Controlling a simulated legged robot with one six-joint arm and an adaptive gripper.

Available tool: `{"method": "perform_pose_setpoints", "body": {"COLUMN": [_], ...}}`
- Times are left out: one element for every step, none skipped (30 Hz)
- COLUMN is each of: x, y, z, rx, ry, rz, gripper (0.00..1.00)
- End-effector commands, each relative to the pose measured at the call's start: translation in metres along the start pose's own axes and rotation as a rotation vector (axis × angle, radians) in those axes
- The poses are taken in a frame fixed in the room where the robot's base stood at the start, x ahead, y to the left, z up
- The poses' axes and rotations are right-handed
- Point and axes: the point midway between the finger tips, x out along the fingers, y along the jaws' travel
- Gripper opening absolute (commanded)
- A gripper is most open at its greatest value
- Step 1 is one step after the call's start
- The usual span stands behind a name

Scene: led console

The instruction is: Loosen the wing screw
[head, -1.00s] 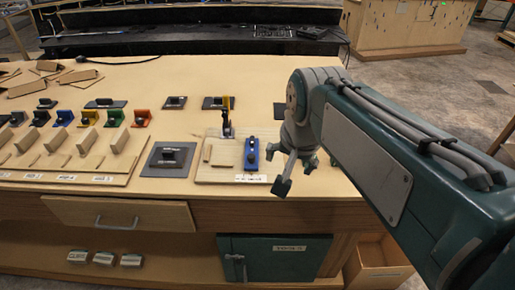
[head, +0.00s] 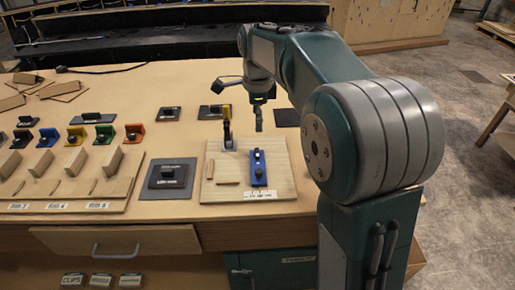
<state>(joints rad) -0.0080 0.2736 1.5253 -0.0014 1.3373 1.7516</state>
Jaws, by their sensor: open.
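My gripper (head: 243,102) is open and empty, pointing down over the back part of a light wooden board (head: 285,180). One finger hangs behind and to the right of an upright yellow and black handle (head: 228,128) on that board. A blue block (head: 259,172) with black knobs is fixed to the board, in front of the gripper. To the left, a dark grey plate (head: 168,192) bears a low black piece (head: 167,172) with a small blurred label. I cannot tell which of these parts is the wing screw. No contact with the gripper shows.
Coloured blocks (head: 105,133) and wooden pieces stand on the left of the table. Small dark plates (head: 169,115) lie toward the back. My arm covers the table's right side. A drawer (head: 115,240) and a green box (head: 270,268) are below the front edge.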

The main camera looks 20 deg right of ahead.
Motion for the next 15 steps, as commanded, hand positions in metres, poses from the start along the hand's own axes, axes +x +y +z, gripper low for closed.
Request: {"method": "perform_pose_setpoints", "body": {"x": [0.002,0.003,0.004,0.006,0.009,0.014,0.018,0.023,0.030,0.035,0.042,0.049,0.055,0.061,0.068], "y": [-0.002,-0.003,-0.004,-0.004,-0.003,-0.003,-0.003,-0.003,-0.003,-0.003,-0.003,-0.003,-0.003,-0.002,-0.003], "z": [0.001,0.000,0.000,0.000,0.000,-0.001,-0.001,-0.002,-0.003,-0.003,-0.003,-0.003,-0.003,-0.002,-0.002], "rx": [0.014,0.020,0.024,0.026,0.026,0.026,0.026,0.026,0.026,0.026,0.026,0.026,0.026,0.025,0.025], "ry": [0.001,0.001,0.000,0.000,0.001,0.000,0.000,0.000,-0.001,-0.001,-0.001,-0.001,-0.001,0.000,0.000], "rz": [0.004,0.005,0.007,0.008,0.009,0.009,0.009,0.010,0.010,0.011,0.010,0.011,0.010,0.011,0.010], "gripper": [0.91,0.91,0.91,0.91,0.91,0.91,0.91,0.91,0.91,0.91,0.91,0.91,0.91,0.91,0.91]}}
